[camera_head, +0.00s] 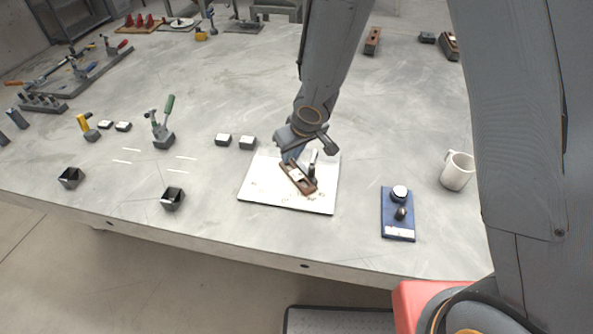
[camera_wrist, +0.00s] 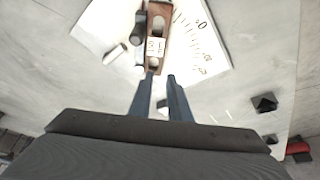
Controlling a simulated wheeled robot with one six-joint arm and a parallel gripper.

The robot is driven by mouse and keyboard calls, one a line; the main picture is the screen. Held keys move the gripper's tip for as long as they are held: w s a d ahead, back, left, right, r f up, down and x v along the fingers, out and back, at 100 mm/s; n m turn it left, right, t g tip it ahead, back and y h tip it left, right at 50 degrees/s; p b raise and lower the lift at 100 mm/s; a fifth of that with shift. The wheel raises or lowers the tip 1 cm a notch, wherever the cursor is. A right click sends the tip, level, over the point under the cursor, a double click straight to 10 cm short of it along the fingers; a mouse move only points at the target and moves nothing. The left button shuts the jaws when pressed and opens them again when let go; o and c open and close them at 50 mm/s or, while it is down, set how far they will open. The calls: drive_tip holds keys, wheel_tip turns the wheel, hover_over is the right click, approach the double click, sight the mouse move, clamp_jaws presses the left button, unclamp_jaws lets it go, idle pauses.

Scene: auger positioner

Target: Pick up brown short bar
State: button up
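A brown short bar (camera_head: 298,178) with a pale label and holes lies on a white board (camera_head: 262,190) near the table's front. In the wrist view the bar (camera_wrist: 158,45) lies just beyond the fingertips, its label facing up. My gripper (camera_wrist: 160,78) is open and empty, with a narrow gap between its two fingers. In the head view my gripper (camera_head: 296,158) is low over the board, close to the bar and partly covering it; contact cannot be told. Dark and grey cylindrical pieces (camera_wrist: 138,28) sit beside the bar.
A blue plate with a knob (camera_head: 397,218) and a white mug (camera_head: 457,171) stand to the right. Open black boxes (camera_head: 172,199) stand at the front left. Another brown bar (camera_head: 372,40) lies farther back.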

sight(286, 169)
drive_tip(key=b+x, duration=0.2)
drive_tip(key=x, duration=0.1)
drive_tip(key=shift+a+f, duration=0.1)
drive_tip(key=shift+s+b+x, duration=0.2)
drive_tip(key=shift+b+x, duration=0.55)
drive_tip(key=shift+x, duration=1.6)
drive_tip(key=shift+f, duration=0.1)
clamp_jaws()
